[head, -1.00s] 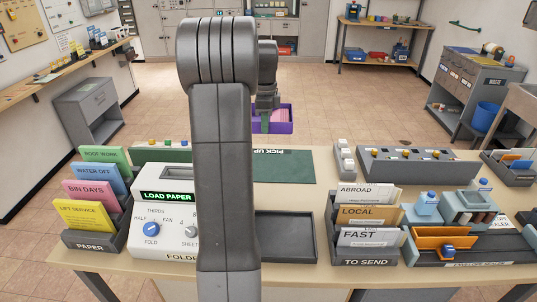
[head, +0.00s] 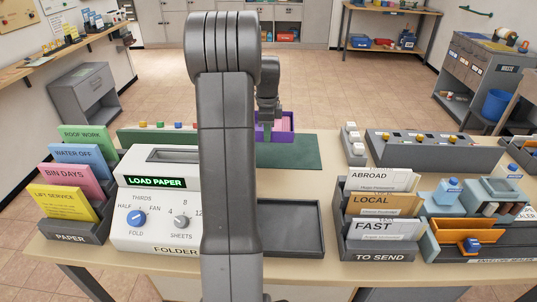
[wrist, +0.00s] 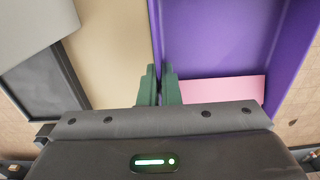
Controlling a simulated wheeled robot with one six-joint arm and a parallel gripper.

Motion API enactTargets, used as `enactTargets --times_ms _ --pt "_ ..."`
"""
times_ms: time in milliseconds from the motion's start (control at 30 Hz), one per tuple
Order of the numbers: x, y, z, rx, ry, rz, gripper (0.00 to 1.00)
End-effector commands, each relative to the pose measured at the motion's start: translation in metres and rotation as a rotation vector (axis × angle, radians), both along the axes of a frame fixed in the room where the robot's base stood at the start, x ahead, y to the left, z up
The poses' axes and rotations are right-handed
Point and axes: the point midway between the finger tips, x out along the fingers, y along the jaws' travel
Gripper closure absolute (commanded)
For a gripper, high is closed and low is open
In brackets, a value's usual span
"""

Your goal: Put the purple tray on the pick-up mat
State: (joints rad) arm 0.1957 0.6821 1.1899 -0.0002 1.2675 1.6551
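The purple tray (head: 287,134) shows in the head view behind my arm, at the far edge of the pick-up mat (head: 294,154). The mat is dark green and flat on the table; my arm covers part of it. My gripper (wrist: 160,72) is shut on one side wall of the tray, with a green finger on either side of it. The wrist view shows the purple tray (wrist: 215,40) large, with pink paper (wrist: 215,90) inside. I cannot tell whether the tray touches the mat.
The folder machine (head: 158,205) stands left of my arm, with a dark shallow tray (head: 293,243) to its right. The paper rack (head: 75,225) is at far left. The to-send rack (head: 375,250) and a grey switch box (head: 425,150) stand to the right.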

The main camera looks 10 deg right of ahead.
Motion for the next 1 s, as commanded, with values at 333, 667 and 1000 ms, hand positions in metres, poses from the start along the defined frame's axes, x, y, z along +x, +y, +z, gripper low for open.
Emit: enactTargets --times_ms 333,667,1000 --pt "0.0 0.0 -0.054 0.001 0.002 0.0 1.0" --pt "0.0 0.0 -0.09 0.001 0.002 0.0 1.0" --pt "0.0 0.0 -0.096 0.0 0.0 0.0 1.0"
